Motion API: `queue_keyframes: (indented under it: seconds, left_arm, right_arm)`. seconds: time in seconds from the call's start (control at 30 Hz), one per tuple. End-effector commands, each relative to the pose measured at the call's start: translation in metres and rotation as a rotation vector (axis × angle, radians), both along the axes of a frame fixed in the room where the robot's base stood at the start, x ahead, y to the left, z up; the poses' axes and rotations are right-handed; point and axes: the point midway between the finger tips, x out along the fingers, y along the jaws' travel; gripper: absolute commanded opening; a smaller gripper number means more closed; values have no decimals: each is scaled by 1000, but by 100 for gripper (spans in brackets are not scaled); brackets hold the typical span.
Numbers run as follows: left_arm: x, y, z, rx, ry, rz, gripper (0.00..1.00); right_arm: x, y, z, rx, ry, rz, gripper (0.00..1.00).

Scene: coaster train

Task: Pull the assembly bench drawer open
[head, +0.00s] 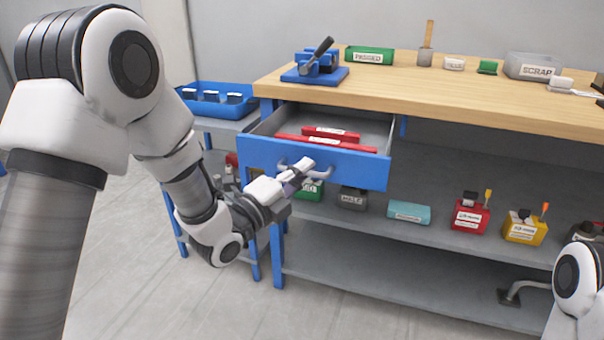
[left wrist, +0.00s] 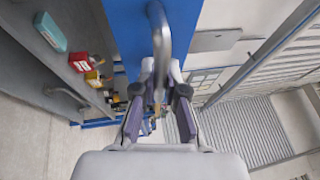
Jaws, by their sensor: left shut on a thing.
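The assembly bench drawer (head: 350,168) has a blue front and stands pulled out from under the wooden bench top. Two red labelled pieces (head: 325,143) lie inside it. My left gripper (head: 300,180) is at the drawer front, shut on the grey bar handle (head: 319,174). In the left wrist view the handle (left wrist: 160,40) runs between the fingers (left wrist: 160,88), with the blue drawer front behind it. My right gripper is not in view; only part of my right arm shows at the lower right.
The bench top (head: 440,95) carries a blue fixture (head: 315,70), a green bin (head: 369,56) and a grey scrap bin (head: 533,66). A blue tray (head: 215,98) stands on a side table at left. Several labelled boxes sit on the shelf below. The floor in front is clear.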

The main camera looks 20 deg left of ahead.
Motion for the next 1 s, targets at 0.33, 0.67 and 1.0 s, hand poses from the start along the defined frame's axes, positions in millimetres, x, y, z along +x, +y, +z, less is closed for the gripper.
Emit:
queue_keyframes:
  seconds: [0.33, 0.67, 1.0]
  left_arm:
    - [0, 0, 0, 0, 0, -1, 0]
    - [0, 0, 0, 0, 0, 0, 37]
    - [-41, 20, -8, -6, 3, 2, 37]
  right_arm:
    - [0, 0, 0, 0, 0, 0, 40]
    - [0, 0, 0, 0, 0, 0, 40]
    - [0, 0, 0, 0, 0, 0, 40]
